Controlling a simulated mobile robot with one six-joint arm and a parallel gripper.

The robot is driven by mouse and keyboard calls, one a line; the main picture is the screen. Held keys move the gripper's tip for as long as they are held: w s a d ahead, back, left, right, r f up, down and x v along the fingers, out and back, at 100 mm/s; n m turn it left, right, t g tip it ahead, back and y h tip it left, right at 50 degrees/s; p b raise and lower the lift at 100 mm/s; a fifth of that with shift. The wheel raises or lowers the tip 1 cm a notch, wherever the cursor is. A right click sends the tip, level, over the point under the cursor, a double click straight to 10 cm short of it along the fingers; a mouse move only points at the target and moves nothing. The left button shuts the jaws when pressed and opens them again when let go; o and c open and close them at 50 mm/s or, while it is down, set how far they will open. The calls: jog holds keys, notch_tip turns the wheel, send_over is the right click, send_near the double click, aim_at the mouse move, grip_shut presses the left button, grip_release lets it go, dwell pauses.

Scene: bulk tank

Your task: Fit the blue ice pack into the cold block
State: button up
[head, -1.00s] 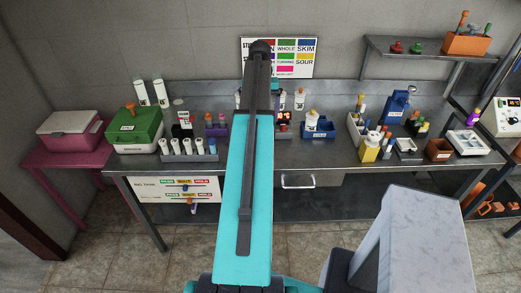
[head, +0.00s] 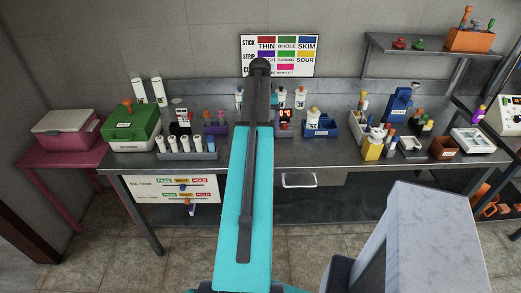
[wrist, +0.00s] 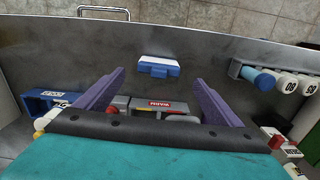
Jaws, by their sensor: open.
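The blue ice pack (wrist: 158,66), a small blue and white slab, lies on the steel bench in the wrist view, just beyond the open fingers. In the head view my arm hides it. My gripper (wrist: 158,88) is open and empty, with its purple fingers spread wide above the bench. The cold block (head: 321,130) is a blue holder with a white label on the bench, right of my arm, with a pale-capped bottle in it. It also shows at the left of the wrist view (wrist: 42,100). In the head view my gripper is hidden behind my arm.
A grey block labelled WARM (wrist: 150,105) stands between the fingers in the wrist view. A rack of white tubes (head: 188,153) stands left of my arm. A green cooler (head: 133,130) is farther left. Bare bench surrounds the ice pack.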

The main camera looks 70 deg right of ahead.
jog(key=shift+f, duration=0.1)
dwell(0.3)
jog(key=shift+s+f+b, duration=0.1)
jog(key=shift+f+b, duration=1.8)
jog(key=shift+f, duration=0.65)
jog(key=shift+c, duration=0.2)
jog(key=c, duration=1.5)
jog(key=shift+r, duration=0.2)
jog(key=shift+r+p, duration=1.25)
jog(key=shift+r, duration=0.2)
jog(key=s+a+p, duration=0.1)
jog(key=s+a, duration=0.2)
jog(key=a, duration=0.1)
jog(key=s+a+r+p, duration=0.1)
jog(key=s+a, duration=0.2)
jog(key=a, duration=0.1)
jog(key=s+a+p, duration=0.2)
jog(key=s+a, duration=0.1)
jog(key=a, duration=0.1)
jog(key=shift+s+a+r, duration=0.25)
jog(key=shift+s+r, duration=0.15)
